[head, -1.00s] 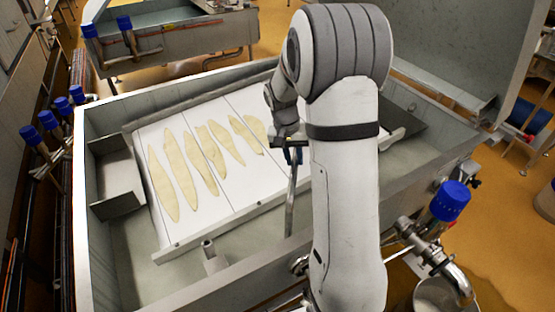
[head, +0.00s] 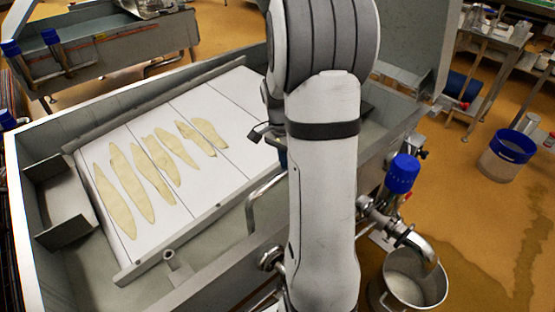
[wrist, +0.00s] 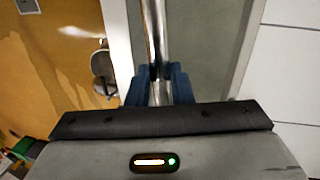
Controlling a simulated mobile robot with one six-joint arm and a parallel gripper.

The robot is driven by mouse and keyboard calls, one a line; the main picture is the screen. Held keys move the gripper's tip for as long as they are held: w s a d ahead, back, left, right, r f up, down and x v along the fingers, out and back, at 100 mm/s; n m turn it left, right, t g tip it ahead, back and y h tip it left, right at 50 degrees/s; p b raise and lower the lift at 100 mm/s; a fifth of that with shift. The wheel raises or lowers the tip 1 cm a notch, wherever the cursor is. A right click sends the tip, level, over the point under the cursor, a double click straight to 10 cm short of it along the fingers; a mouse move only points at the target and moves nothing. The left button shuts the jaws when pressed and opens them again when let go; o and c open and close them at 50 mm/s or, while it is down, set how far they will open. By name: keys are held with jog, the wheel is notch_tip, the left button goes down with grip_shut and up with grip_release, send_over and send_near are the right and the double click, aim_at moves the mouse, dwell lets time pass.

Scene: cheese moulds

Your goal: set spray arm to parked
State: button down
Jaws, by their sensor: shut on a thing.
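The spray arm (head: 264,198) is a bent, shiny metal tube at the near right wall of the vat in the head view. It bends down at its left end, and its right end goes behind my arm. In the wrist view the tube (wrist: 154,35) runs from the top edge down between the blue fingers of my gripper (wrist: 160,86). My gripper is shut on the tube. In the head view only a bit of blue finger (head: 282,158) shows beside my arm, and the grip is hidden.
The steel vat (head: 60,138) holds a white slatted board (head: 222,110) with several pale, long pieces. A blue-handled valve (head: 402,174) with a curved outlet stands outside the vat, over a metal bucket (head: 414,292). Floor to the right is open, with a blue-rimmed tub (head: 500,160).

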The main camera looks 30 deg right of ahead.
jog(key=shift+s+d+m, duration=0.2)
jog(key=shift+s+m, duration=0.4)
jog(key=shift+s, duration=0.1)
jog(key=c, duration=1.3)
grip_release()
jog(key=r, duration=0.2)
jog(key=w+r, duration=0.1)
jog(key=r, duration=0.4)
jog(key=shift+w+a+r+p, duration=0.1)
jog(key=shift+w+r+p, duration=0.1)
jog(key=shift+r+p, duration=0.15)
